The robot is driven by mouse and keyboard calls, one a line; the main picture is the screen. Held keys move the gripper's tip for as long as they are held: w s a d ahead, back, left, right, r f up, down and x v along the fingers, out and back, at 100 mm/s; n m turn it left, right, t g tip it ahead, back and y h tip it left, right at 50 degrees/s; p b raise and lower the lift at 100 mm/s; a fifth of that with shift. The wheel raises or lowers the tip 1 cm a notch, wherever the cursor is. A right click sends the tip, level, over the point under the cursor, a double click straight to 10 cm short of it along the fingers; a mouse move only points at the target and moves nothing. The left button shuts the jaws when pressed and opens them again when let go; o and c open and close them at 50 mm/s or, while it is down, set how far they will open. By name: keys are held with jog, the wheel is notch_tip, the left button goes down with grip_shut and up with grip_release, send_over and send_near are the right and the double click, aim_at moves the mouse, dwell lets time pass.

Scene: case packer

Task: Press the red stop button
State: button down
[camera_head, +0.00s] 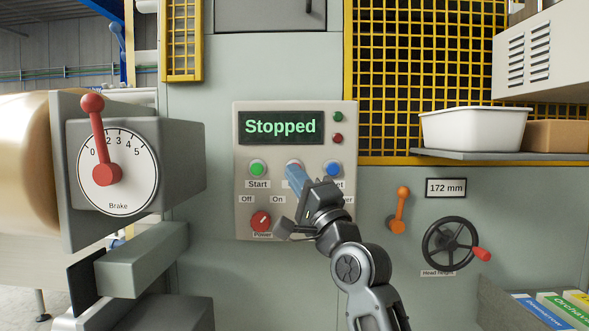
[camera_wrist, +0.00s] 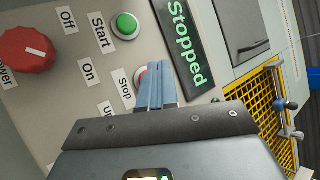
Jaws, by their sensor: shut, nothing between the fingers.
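The red stop button (camera_wrist: 139,75) sits on the control panel (camera_head: 243,148), in the button row between the green start button (camera_head: 258,168) and the blue button (camera_head: 333,169). In the head view my gripper covers nearly all of it, leaving a pale rim. In the wrist view part of its red face shows beside the fingers, by the "Stop" label. My gripper (camera_head: 292,170) is shut and empty, its blue fingertips (camera_wrist: 152,66) at the button. I cannot tell whether they touch it. The display (camera_head: 281,127) reads "Stopped" in green.
A red power knob (camera_head: 261,221) is at the panel's lower left. A brake box with a red lever (camera_head: 97,135) juts out at left. An orange lever (camera_head: 401,207) and handwheel (camera_head: 450,243) are at right, below a shelf (camera_head: 470,155) with a white bin (camera_head: 475,129).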

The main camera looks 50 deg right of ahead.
jog(key=s+a+p, duration=0.2)
jog(key=a, duration=0.1)
jog(key=shift+s+a, duration=0.25)
jog(key=shift+s, duration=0.1)
dwell(0.8)
jog(key=s+a+f+n+g+y, duration=0.2)
jog(key=s+a+f+n, duration=0.35)
jog(key=f, duration=0.65)
jog(key=s+a+f+n+g+y, duration=0.1)
jog(key=s+a+f+n+g, duration=0.15)
jog(key=s+a+f, duration=0.75)
jog(key=s+a+f+n+g+y, duration=0.2)
jog(key=s+n, duration=0.4)
jog(key=s, duration=0.4)
jog(key=s+a+f+n+g+y, duration=0.2)
jog(key=s+a+f+n, duration=0.2)
jog(key=s, duration=0.6)
notch_tip(320, 180, down, 3)
jog(key=shift+r+n+y, duration=0.2)
jog(key=shift+n+y, duration=0.1)
jog(key=shift+n, duration=0.8)
